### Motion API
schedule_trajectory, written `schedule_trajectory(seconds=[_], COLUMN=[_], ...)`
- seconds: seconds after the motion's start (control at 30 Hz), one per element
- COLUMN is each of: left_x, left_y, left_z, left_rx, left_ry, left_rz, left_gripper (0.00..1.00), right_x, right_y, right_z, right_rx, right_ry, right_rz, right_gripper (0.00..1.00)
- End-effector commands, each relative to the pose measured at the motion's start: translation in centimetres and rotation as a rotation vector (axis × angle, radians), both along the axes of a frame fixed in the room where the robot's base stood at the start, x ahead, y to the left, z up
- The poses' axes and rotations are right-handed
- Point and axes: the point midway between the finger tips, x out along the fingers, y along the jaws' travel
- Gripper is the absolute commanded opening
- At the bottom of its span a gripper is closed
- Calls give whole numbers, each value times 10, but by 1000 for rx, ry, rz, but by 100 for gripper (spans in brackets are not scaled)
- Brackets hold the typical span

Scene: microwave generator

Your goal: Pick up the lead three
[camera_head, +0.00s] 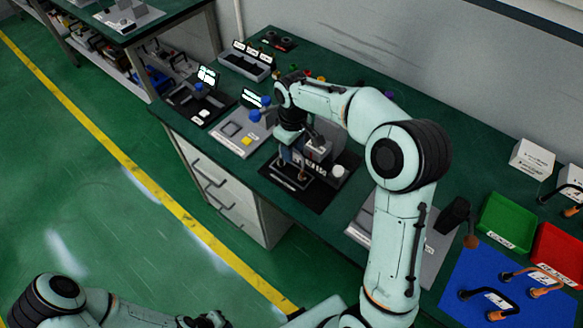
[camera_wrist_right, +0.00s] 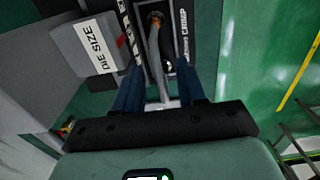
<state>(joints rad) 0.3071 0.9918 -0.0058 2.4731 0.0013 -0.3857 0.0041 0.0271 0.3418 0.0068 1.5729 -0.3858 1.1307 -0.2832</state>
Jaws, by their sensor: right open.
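My right gripper (camera_head: 291,166) points down over a black crimp station (camera_head: 318,196) on the green bench. In the right wrist view its two dark blue fingers (camera_wrist_right: 160,92) are apart. A lead (camera_wrist_right: 154,42) with a copper-coloured end and a dark section lies in the slot beside the "CRIMP" label, in line with the gap between the fingers. I cannot tell whether the fingers touch it. In the head view the arm and gripper mostly hide this lead, and its number is not readable. My left gripper (camera_head: 208,319) is partly seen at the bottom edge; its jaws are unclear.
A blue mat (camera_head: 455,282) at the right holds other leads (camera_head: 488,300). A green bin (camera_head: 507,222) and a red bin (camera_head: 560,252) stand behind it. A grey "DIE SIZE" block (camera_wrist_right: 88,46) is close beside the fingers. Other stations (camera_head: 240,131) stand farther left.

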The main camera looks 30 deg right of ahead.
Motion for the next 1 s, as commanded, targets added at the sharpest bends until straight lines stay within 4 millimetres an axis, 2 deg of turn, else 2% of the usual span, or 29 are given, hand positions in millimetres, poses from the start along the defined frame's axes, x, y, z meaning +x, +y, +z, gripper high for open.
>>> schedule_trajectory(seconds=[0.1,0.3,0.37,0.4,0.43,0.8,1.0], left_x=[-1,-1,-1,-1,-1,0,2], left_y=[0,0,0,0,0,0,0], left_z=[-1,-1,-1,-1,-1,0,2], left_rx=[0,0,0,0,0,0,0], left_ry=[1,1,0,1,1,0,-2], left_rz=[0,0,0,0,0,0,0], left_gripper=[0,0,0,0,0,0,0], right_x=[0,0,0,0,0,0,1], right_y=[0,0,0,0,0,0,0], right_z=[-8,-7,-7,-7,-7,-5,10], right_rx=[0,0,0,0,0,0,0], right_ry=[1,0,-1,-1,-1,-2,-4], right_rz=[-1,-1,0,0,0,0,1], right_gripper=[40,40,21,8,0,0,0])
